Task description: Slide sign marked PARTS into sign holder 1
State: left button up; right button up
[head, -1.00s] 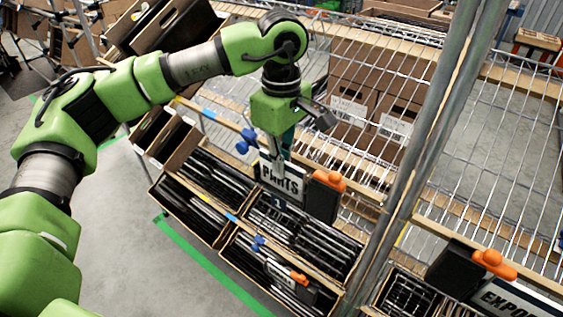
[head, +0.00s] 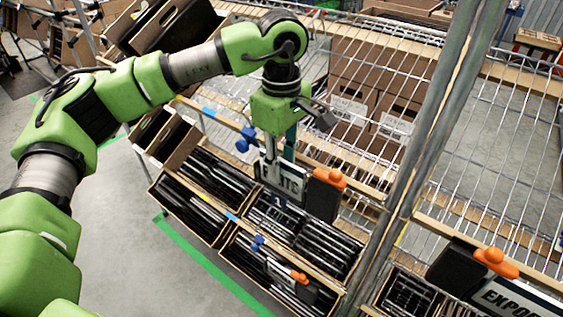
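The PARTS sign (head: 294,184), a white plate with dark letters, stands at the front rail of the rack in the head view. Only its last letters show clearly, since my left gripper (head: 279,168) covers the rest. The gripper points down with its fingers at the sign, and I cannot tell whether they are apart or shut on it. A black holder with an orange clip (head: 325,195) is just right of the sign. Whether the sign's lower edge sits in a holder cannot be seen. My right gripper is not in view.
Cartons of dark flat items (head: 305,235) stand tilted below the sign. A blue clip (head: 247,140) is on the rail to the left. An EXPORT sign (head: 518,300) is at lower right. A metal post (head: 425,150) rises right of the holder.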

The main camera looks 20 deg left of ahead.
pick_arm(q)
jog(key=shift+r, duration=0.15)
notch_tip(320, 180, up, 12)
dwell(0.5)
jog(key=shift+f, duration=0.2)
